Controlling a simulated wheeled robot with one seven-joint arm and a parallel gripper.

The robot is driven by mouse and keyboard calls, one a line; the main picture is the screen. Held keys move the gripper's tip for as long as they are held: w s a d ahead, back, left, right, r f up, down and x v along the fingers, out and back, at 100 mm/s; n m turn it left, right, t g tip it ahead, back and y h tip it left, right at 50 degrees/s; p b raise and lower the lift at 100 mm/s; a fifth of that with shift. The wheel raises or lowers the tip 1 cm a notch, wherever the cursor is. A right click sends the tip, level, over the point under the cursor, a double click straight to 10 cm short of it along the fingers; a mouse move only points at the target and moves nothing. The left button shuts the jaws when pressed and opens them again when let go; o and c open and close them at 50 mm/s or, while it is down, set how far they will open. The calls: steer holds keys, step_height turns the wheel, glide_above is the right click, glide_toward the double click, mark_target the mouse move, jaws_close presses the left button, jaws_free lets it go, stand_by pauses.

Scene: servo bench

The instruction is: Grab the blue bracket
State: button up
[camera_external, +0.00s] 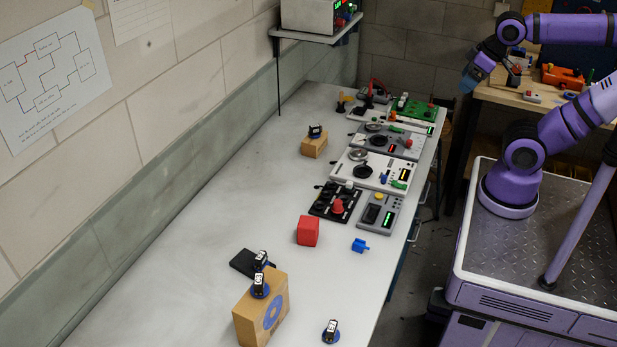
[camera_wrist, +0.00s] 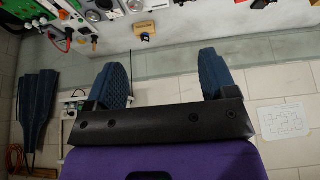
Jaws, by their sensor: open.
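The small blue bracket (camera_external: 360,245) lies on the grey bench top near its right edge, just right of a red cube. I cannot make it out in the wrist view. My gripper (camera_external: 470,79) is raised in the air off the right side of the bench, far up the picture from the bracket and not touching anything. In the wrist view my gripper (camera_wrist: 163,80) shows two blue ridged fingers spread wide apart with nothing between them.
The red cube (camera_external: 307,231) stands beside the bracket. Control panels (camera_external: 378,170) line the bench's right side above it. A cardboard box (camera_external: 262,308) with servos stands at the lower left. A small wooden block (camera_external: 314,147) bears another servo. The bench's left half is mostly clear.

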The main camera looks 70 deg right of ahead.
steer(key=c, duration=0.3)
steer(key=w+a+f+g, duration=0.1)
steer(key=w+a+f, duration=0.15)
steer(key=w, duration=0.25)
steer(key=w+a+f+g, duration=0.1)
steer(key=w+a+f, duration=0.1)
steer(key=w+a, duration=0.3)
steer(key=m+g, duration=0.1)
steer(key=g, duration=0.2)
glide_above(360, 244)
step_height(360, 244, down, 27)
steer(key=shift+d+f, duration=0.15)
steer(key=shift+f, duration=2.7)
steer(key=shift+d+f, duration=0.15)
steer(key=shift+f, duration=2.7)
